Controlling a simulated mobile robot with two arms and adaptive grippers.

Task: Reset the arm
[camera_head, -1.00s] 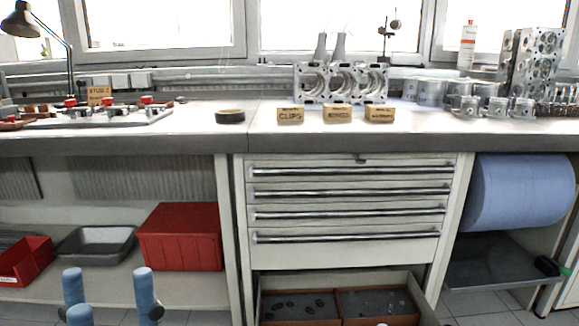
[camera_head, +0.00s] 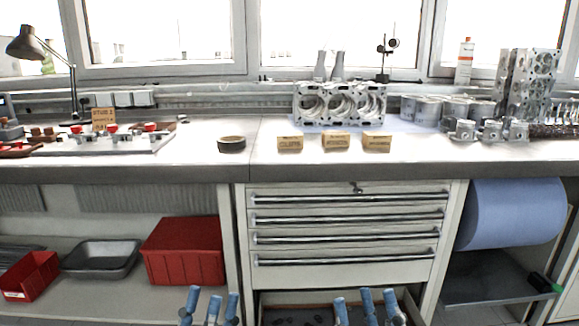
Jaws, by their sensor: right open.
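My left gripper (camera_head: 213,301) shows at the bottom edge of the head view, left of centre, in front of the drawer cabinet. Its blue fingers point up and stand apart, with nothing between them. My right gripper (camera_head: 367,300) shows at the bottom edge, right of centre, in front of the open bottom drawer (camera_head: 268,298). Its blue fingers also stand apart and hold nothing. Both grippers are below the bench top and apart from each other. Their lower parts and arms are cut off by the picture edge.
The workbench (camera_head: 215,172) carries an engine block (camera_head: 340,104), small labelled boxes (camera_head: 336,140), a black tape roll (camera_head: 231,144) and a cylinder head (camera_head: 530,85). Below are a red bin (camera_head: 184,250), a grey tray (camera_head: 100,258) and a blue paper roll (camera_head: 512,213).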

